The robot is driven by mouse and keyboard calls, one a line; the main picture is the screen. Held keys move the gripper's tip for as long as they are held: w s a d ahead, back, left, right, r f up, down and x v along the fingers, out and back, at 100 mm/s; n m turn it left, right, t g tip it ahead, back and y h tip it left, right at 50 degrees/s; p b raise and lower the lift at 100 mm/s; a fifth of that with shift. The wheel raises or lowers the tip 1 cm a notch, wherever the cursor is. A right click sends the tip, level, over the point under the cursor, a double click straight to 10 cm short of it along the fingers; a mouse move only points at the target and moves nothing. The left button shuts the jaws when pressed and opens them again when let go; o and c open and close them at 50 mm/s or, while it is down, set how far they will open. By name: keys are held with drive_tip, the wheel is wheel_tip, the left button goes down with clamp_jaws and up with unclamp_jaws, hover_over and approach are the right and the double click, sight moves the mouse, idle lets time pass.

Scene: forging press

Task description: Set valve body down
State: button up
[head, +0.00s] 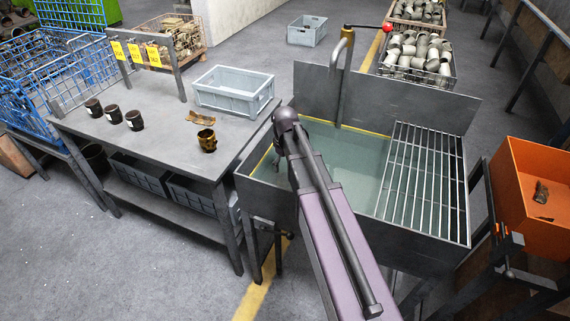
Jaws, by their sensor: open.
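A brown-gold valve body (207,141) stands upright on the grey work table (160,175), near its right side. Nothing is touching it. Three darker cylindrical parts with pale labels stand in a row at the table's left: one at the back (93,108), one in the middle (113,114) and one in front (134,120). My arm rises from the bottom of the view across the tank to a dark rounded joint.
A tan curved piece (200,118) lies behind the valve body, and a grey crate (233,89) stands at the table's back right. Right of the table is a water tank (345,165) with a grate (425,175) and tap. An orange bin (530,225) holds a dark part.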

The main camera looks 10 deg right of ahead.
drive_tip(key=shift+r+p, duration=0.8)
drive_tip(key=shift+r, duration=0.3)
